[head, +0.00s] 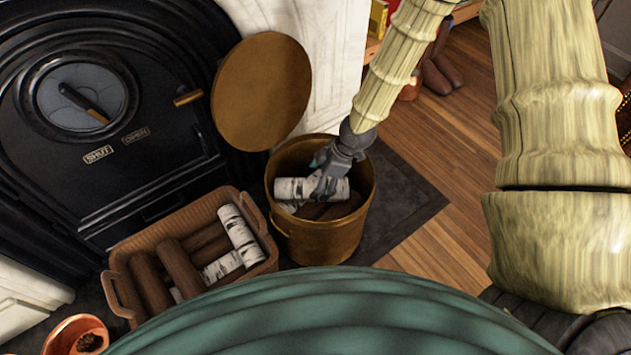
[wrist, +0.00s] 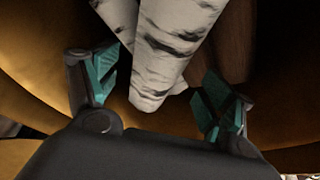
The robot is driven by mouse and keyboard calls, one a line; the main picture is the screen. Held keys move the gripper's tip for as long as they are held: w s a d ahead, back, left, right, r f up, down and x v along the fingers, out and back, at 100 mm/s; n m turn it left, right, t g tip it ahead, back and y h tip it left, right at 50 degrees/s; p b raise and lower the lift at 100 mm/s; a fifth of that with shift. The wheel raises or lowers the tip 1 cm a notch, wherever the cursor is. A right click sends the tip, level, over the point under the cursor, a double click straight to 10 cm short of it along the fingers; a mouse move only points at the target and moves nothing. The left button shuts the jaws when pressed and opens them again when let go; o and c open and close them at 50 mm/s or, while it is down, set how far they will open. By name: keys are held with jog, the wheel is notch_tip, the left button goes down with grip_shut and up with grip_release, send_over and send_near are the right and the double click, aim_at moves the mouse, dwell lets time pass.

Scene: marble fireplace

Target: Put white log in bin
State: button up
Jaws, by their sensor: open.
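A white birch log (head: 296,188) lies inside the brass bin (head: 318,240), near its rim level in the head view. My gripper (head: 325,178) reaches down into the bin at this log. In the wrist view the white log (wrist: 165,60) lies between the two open fingers of my gripper (wrist: 155,92), with a gap on each side. A second white piece (wrist: 117,20) shows beside it at the left. Brown logs (head: 338,211) lie lower in the bin. The log's far end is out of the wrist view.
A wicker basket (head: 120,278) left of the bin holds brown logs and white logs (head: 240,236). The round brass lid (head: 261,90) stands upright behind the bin. The black stove (head: 140,165) is at the left. A copper pot (head: 72,335) sits front left. Wooden floor (head: 440,130) at right is clear.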

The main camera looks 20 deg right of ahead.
jog(key=p+v, duration=0.3)
jog(key=v, duration=0.5)
